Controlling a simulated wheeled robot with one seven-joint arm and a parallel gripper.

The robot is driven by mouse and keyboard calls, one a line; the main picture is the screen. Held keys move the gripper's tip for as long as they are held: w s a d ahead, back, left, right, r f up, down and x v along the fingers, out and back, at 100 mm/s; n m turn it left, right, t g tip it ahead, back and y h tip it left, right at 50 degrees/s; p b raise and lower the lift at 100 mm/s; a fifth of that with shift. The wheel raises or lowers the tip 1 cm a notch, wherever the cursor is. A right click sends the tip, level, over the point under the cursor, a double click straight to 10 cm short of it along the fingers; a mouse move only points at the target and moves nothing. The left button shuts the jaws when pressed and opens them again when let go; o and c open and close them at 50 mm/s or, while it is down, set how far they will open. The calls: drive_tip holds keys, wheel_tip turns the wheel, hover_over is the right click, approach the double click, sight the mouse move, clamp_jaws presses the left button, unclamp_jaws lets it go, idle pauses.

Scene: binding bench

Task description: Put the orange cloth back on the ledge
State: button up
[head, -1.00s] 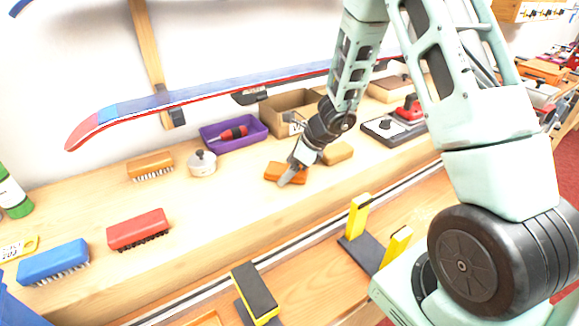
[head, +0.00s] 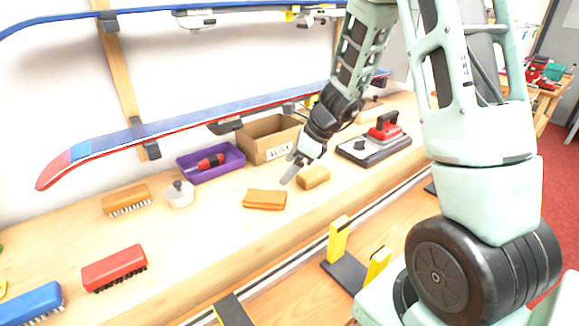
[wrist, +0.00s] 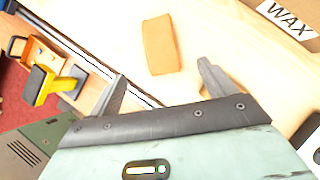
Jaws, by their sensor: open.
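The folded orange cloth (head: 264,199) lies flat on the light wood ledge (head: 210,228), near its middle. It also shows in the wrist view (wrist: 161,45), beyond my fingertips. My gripper (head: 290,172) is open and empty. It hangs above the ledge, just behind and to the right of the cloth, apart from it. In the wrist view my two fingers (wrist: 160,82) are spread wide, with nothing between them. The whole cloth is visible in the head view.
A tan block (head: 314,177) sits right of the cloth. Behind are a cardboard wax box (head: 268,140), a purple tray (head: 212,163) and a waxing iron (head: 385,128). Brushes stand at left, including a red one (head: 114,267). A ski (head: 200,115) hangs above. Yellow-tipped vises (head: 338,240) stand in front.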

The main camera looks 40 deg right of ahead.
drive_tip(key=s+a+r+n+g, duration=0.25)
drive_tip(key=s+a+n, duration=0.35)
drive_tip(key=a+n, duration=0.4)
drive_tip(key=s+a+r+n+g, duration=0.25)
drive_tip(key=s+a+n, duration=0.45)
drive_tip(key=a, duration=0.4)
drive_tip(key=s+a+r+n+h, duration=0.2)
drive_tip(key=s+a+n+h, duration=0.2)
drive_tip(key=s+n, duration=0.9)
drive_tip(key=n, duration=0.4)
drive_tip(key=shift+a+n, duration=0.2)
drive_tip(key=shift+n, duration=0.2)
